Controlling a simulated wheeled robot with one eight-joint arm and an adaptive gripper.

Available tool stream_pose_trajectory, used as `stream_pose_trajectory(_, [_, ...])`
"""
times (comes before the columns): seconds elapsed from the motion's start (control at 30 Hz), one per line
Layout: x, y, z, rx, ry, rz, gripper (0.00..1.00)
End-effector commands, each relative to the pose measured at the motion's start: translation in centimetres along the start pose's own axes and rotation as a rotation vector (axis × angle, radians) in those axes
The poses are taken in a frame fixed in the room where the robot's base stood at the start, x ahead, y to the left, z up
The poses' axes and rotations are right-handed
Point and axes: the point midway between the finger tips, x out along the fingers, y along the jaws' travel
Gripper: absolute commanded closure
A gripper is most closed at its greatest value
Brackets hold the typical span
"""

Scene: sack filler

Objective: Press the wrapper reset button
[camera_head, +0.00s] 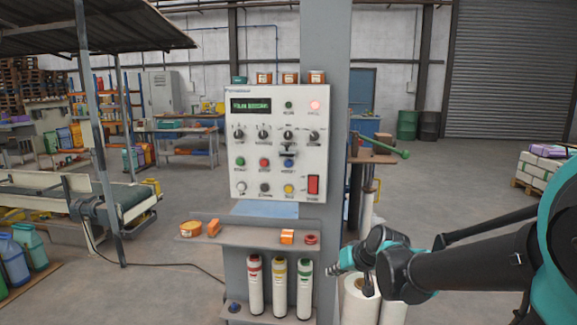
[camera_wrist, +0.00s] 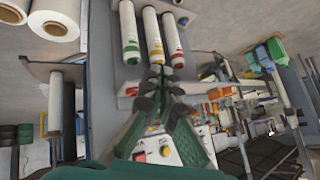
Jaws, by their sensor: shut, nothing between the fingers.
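A white control panel (camera_head: 279,145) is mounted on a grey post. It carries a green button (camera_head: 240,162), a red button (camera_head: 264,163) and a blue button (camera_head: 288,163) in one row. The labels are too small to tell which is the wrapper reset. My gripper (camera_head: 338,266) is shut and empty, below and right of the panel, touching no button. In the wrist view the fingers (camera_wrist: 160,82) partly cover the upside-down panel (camera_wrist: 185,150).
A shelf (camera_head: 250,236) with orange items juts out below the panel. Several capped tubes (camera_head: 279,286) stand beneath it. A green-handled lever (camera_head: 392,146) and white rolls (camera_head: 360,300) are to the right. A conveyor (camera_head: 112,208) is at left.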

Motion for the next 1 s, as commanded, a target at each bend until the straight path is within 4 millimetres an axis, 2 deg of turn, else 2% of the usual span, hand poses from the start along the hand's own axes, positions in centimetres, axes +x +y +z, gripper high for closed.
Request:
stream_pose_trajectory(0.03, [0.4,-1.8,-2.8,-0.007,0.043,-0.053,1.0])
stream_pose_trajectory(0.3, [0.6,-10.4,-17.3,0.016,0.301,-0.297,1.0])
stream_pose_trajectory(0.4, [0.3,-12.8,-22.0,0.045,0.385,-0.359,1.0])
stream_pose_trajectory(0.5, [0.1,-14.6,-25.6,0.076,0.451,-0.4,1.0])
stream_pose_trajectory(0.6, [-0.2,-15.6,-28.0,0.102,0.494,-0.425,1.0])
stream_pose_trajectory(0.7, [-0.3,-16.1,-29.2,0.117,0.516,-0.436,1.0])
stream_pose_trajectory(1.0, [-0.3,-16.2,-29.5,0.123,0.524,-0.439,1.0])
